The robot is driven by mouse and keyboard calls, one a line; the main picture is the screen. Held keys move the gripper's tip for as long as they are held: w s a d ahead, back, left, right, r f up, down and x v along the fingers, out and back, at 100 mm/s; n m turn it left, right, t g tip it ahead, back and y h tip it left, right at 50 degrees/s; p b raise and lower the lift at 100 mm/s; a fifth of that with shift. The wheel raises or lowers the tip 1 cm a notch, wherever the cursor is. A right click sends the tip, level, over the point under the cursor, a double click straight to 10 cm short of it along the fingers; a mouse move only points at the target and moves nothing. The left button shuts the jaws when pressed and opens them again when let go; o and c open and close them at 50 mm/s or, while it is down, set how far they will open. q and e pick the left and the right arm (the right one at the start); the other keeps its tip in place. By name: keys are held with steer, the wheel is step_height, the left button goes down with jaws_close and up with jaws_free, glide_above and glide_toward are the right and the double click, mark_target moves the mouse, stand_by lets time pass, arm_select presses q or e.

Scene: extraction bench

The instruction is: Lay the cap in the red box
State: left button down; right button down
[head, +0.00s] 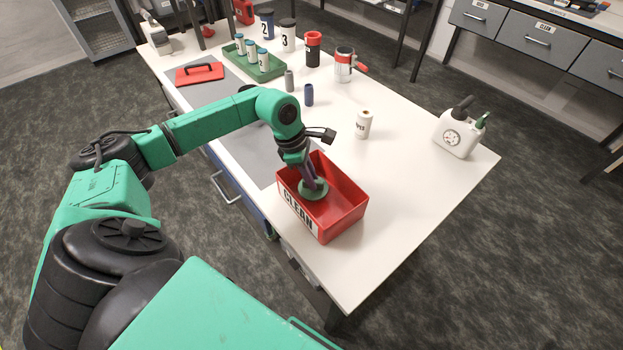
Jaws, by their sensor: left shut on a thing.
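The red box (347,216) stands open on the near part of the white bench, with a white "CLEAN" label on its front left side. My left gripper (311,180) points down over the box and is shut on the cap (314,191), a round green disc. The cap shows within the box's outline, near its left wall. I cannot tell whether it touches the box floor. The fingertips are partly hidden by the wrist and the cap. My right gripper is not in view.
A white bottle (363,124) stands behind the box, and a white jug (460,134) is at the right edge. A green tray (271,73) of vials, a red tool tray (200,73) and several canisters are farther back. The bench right of the box is clear.

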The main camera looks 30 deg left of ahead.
arm_select(q)
steer(key=shift+a+f, duration=0.1)
steer(key=shift+f, duration=0.9)
steer(key=c, duration=0.8)
jaws_free()
steer(key=shift+r, duration=0.4)
steer(key=b+v, duration=0.2)
steer(key=v, duration=0.9)
steer(key=shift+r, duration=0.35)
